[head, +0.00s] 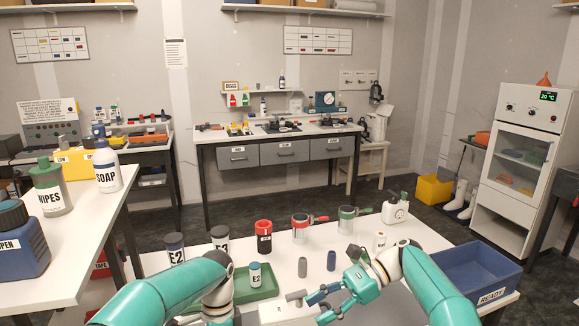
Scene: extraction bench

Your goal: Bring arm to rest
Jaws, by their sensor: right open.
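My right gripper (318,308) reaches in from the right, low over the front of the white bench (392,233). Its fingers are apart and point left, with nothing seen held between them. A small grey piece (295,296) is just left of the upper fingertip; I cannot tell whether they touch. My left arm (165,292) comes in from the lower left and ends at the bottom edge, left of the right gripper. The left gripper's fingers do not show.
A green tray (238,292) holds a small E2 jar (255,275). Behind stand dark E2 (175,248) and E3 jars (220,238), a red-and-black can (263,237), and two handled vessels (300,229) (346,222). A blue READY bin (477,270) is right of my right arm.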

